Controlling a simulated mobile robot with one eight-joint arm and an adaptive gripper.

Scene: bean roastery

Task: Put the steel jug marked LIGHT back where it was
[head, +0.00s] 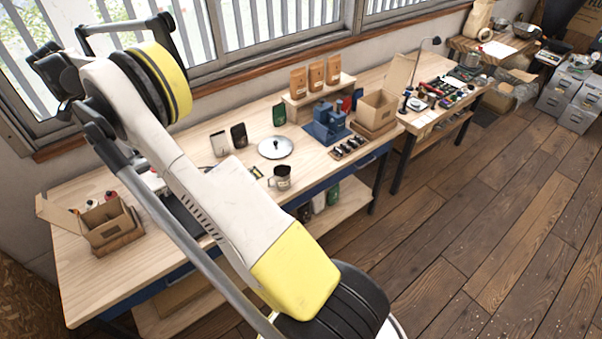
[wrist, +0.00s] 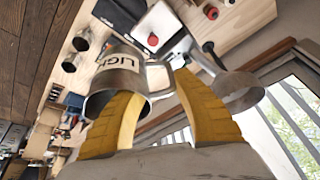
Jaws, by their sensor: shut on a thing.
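The steel jug marked LIGHT (wrist: 117,82) is in the wrist view, tilted, with part of its label showing. My gripper (wrist: 160,85) has its yellow fingers shut on the jug, near its handle. The jug appears to be above the bench, with bench things behind it. In the head view neither my fingers nor this held jug can be made out; my arm covers part of the bench. Another steel jug (head: 281,179) with a dark band stands upright near the front edge of the bench (head: 222,130); its label is not readable.
Another open box (head: 107,226) is at the left end. Bare wood shows between them.

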